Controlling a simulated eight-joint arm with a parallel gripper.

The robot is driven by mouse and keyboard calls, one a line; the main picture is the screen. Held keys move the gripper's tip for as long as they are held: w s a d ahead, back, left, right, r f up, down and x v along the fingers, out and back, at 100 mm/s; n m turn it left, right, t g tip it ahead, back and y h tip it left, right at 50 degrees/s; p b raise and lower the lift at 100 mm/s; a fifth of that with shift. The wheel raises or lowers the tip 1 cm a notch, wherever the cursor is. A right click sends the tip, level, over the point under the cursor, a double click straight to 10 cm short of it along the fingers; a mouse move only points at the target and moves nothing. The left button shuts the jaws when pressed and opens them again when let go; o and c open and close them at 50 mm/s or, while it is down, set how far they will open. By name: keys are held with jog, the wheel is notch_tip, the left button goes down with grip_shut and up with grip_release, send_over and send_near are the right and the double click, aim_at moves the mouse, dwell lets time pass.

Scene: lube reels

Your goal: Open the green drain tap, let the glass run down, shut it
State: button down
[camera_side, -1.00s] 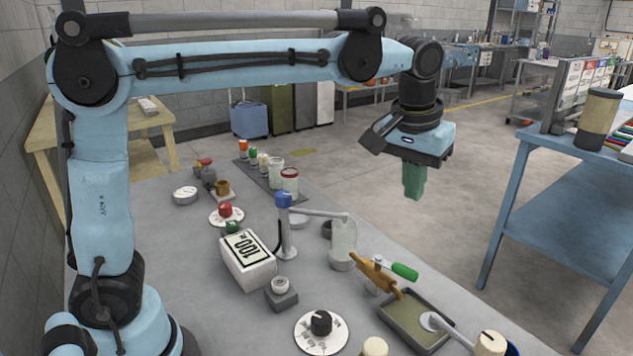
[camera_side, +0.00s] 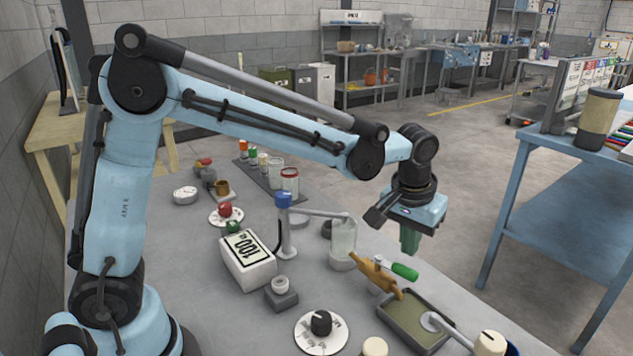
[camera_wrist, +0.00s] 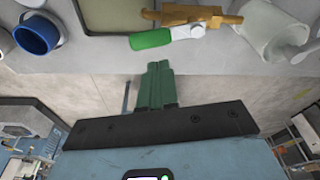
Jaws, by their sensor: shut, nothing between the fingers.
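The drain tap has a green handle (camera_side: 404,271) on a brass body (camera_side: 376,274), beside the tray near the bench's right edge. In the wrist view the green handle (camera_wrist: 150,39) lies sideways, joined to a white piece by the brass body (camera_wrist: 195,15). The clear glass (camera_side: 343,240) stands upright just behind the tap, under a spout; I cannot tell its level. My gripper (camera_side: 410,243), with green fingers, is shut and empty, above and behind the handle. In the wrist view its fingertips (camera_wrist: 158,68) point at the handle, with a gap between.
A shallow tray (camera_side: 415,320) sits in front of the tap. A blue-capped post with a spout (camera_side: 285,225) and a white box marked 100 (camera_side: 248,260) stand left of the glass. A blue cup (camera_wrist: 37,35) shows beside the tray. Open floor lies beyond the bench edge.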

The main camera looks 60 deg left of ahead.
aim_at(401, 268)
jog(key=shift+s+d+f, duration=0.1)
jog(key=shift+s+f, duration=0.4)
jog(key=shift+f, duration=0.2)
jog(key=shift+s, duration=0.1)
jog(key=shift+s+d+f+m, duration=0.1)
jog(key=shift+s+f+m, duration=0.3)
jog(key=shift+m, duration=0.3)
jog(key=shift+s, duration=0.45)
jog(key=shift+w, duration=0.15)
